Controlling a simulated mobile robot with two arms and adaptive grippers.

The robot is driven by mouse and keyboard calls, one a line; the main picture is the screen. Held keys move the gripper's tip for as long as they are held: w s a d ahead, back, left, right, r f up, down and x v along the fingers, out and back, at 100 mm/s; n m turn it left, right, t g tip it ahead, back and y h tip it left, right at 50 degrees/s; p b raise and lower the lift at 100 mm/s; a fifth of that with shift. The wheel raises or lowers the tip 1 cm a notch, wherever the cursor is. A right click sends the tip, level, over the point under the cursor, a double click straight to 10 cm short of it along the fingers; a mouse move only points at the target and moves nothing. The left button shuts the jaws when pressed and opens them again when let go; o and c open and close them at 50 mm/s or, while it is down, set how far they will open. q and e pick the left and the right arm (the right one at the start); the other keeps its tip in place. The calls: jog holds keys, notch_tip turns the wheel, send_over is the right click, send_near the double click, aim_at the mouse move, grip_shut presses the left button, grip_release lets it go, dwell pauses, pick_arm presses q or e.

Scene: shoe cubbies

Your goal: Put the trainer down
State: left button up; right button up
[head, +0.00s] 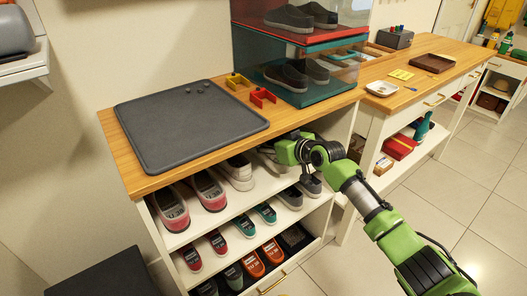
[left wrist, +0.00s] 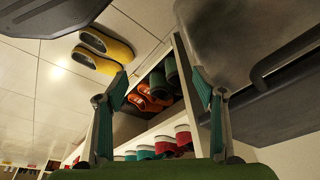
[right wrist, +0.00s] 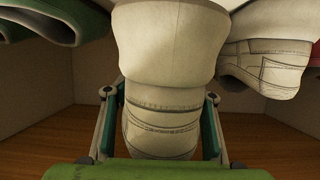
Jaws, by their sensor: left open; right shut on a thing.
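A cream trainer (right wrist: 160,125) is between the fingers of my right gripper (right wrist: 160,97), which is shut on it. In the head view this trainer (head: 268,158) is at the right part of the upper shelf, partly hidden by my right gripper (head: 284,153). Whether its sole touches the shelf cannot be told. A second pale trainer (right wrist: 262,68) is beside it and also shows on the upper shelf in the head view (head: 236,172). My left gripper (left wrist: 157,88) is open and empty, outside the head view.
The shoe cubby has a wooden top (head: 180,184) bearing a grey mat (head: 190,125). Red-and-grey shoes (head: 208,190) share the upper shelf; more pairs fill lower shelves. Grey shoes (head: 312,185) are below my right gripper. Yellow shoes (left wrist: 103,50) lie on the floor in the left wrist view.

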jog(key=shift+w+a, duration=0.45)
jog(key=shift+w, duration=0.2)
notch_tip(320, 180, down, 3)
jog(key=shift+r+b, duration=0.15)
jog(key=shift+b, duration=0.35)
pick_arm(q)
jog(key=shift+w+v, duration=0.15)
jog(key=shift+v, duration=1.15)
jog(key=shift+w+v, duration=0.1)
jog(key=shift+v, duration=1.2)
pick_arm(e)
jog(key=shift+f, duration=0.3)
jog(key=shift+f, duration=0.1)
jog(key=shift+f+b, duration=0.15)
jog(key=shift+b, duration=0.15)
pick_arm(q)
jog(key=shift+s+a+r, duration=0.1)
jog(key=shift+r, duration=0.1)
pick_arm(e)
jog(key=o, duration=1.3)
